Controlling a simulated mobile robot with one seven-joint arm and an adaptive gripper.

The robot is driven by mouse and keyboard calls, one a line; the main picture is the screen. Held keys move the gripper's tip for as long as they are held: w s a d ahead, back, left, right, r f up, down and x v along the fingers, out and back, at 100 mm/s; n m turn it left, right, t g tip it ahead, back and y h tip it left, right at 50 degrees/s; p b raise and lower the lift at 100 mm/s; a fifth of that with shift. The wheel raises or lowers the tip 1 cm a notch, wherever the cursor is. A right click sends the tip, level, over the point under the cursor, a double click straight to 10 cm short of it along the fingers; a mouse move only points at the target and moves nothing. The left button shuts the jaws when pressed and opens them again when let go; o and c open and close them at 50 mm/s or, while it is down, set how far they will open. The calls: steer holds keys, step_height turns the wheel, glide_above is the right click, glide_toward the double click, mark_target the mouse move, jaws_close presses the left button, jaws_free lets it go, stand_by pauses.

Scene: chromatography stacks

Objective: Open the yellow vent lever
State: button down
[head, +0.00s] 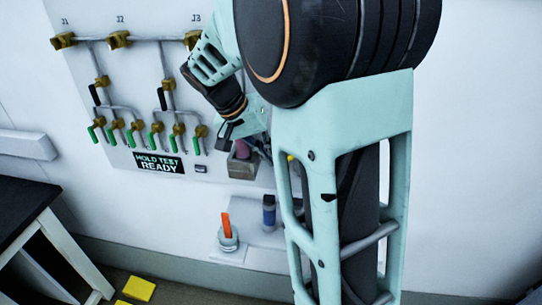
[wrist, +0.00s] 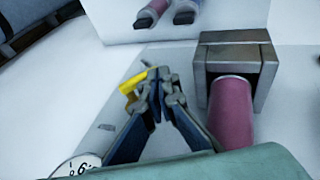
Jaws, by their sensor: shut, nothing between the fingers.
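The yellow vent lever (wrist: 130,83) shows in the wrist view as a short yellow bar just left of my fingertips. Part of it is hidden behind the left fingertip. My gripper (wrist: 157,90) is shut and empty, its tips close beside the lever; I cannot tell whether they touch it. In the head view my own arm covers most of the gripper and the area around it. A small yellow spot (head: 290,158) shows there at the arm's edge; I cannot tell whether it is the lever.
A pink cylinder (wrist: 232,112) in a square metal bracket (wrist: 242,50) stands close right of my gripper. A dial (wrist: 78,165) is at lower left. An orange-handled item (head: 227,228) is lower down.

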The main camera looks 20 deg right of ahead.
steer(key=v, duration=1.2)
steer(key=shift+f, duration=0.1)
